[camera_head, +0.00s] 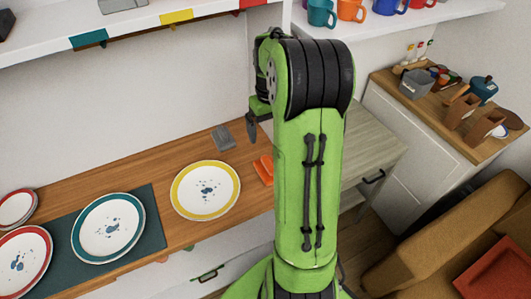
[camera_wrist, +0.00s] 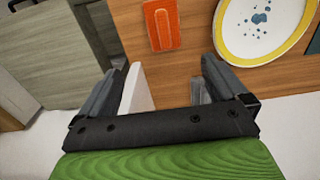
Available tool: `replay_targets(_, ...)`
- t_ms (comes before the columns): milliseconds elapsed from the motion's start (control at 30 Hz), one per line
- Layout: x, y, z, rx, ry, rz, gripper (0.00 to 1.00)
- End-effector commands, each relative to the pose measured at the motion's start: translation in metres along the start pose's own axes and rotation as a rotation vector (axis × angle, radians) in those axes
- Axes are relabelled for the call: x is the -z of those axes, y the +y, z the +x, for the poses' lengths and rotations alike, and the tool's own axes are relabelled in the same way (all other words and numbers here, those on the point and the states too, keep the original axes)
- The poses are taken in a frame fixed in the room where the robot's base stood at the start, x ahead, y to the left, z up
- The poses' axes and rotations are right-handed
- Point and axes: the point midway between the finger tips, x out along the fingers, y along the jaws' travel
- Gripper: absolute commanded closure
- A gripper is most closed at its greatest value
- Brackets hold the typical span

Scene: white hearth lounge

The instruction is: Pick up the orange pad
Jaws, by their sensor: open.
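The orange pad (camera_head: 262,170) lies on the wooden counter, right of the yellow-rimmed plate; my arm stands close to its right edge and may hide part of it. In the wrist view the orange pad (camera_wrist: 161,25) is at the top middle, flat on the wood, partly cut by the frame edge. My gripper (camera_wrist: 165,82) is open with nothing between its fingers. Its fingers point toward the pad and stay apart from it. In the head view my gripper (camera_head: 252,128) shows only in part, beyond the pad, above the counter's back.
The yellow-rimmed plate (camera_head: 205,190) lies just left of the pad. A small grey object (camera_head: 223,136) lies behind it. A teal-rimmed plate (camera_head: 108,228) and others are farther left. A shelf with mugs (camera_head: 352,10) hangs above. A grey-wood cabinet (camera_head: 372,150) stands right of my arm.

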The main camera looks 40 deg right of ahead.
Motion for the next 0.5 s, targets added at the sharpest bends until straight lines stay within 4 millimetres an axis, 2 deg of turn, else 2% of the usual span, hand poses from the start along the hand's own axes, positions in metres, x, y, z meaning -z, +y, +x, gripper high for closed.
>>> replay_targets(300, -0.001, -0.001, 0.076, 0.002, -0.004, -0.001, 0.01)
replay_targets(400, -0.001, -0.001, 0.095, 0.001, -0.004, -0.001, 0.01)
replay_targets(500, -0.001, -0.001, 0.104, 0.001, -0.002, -0.001, 0.01)
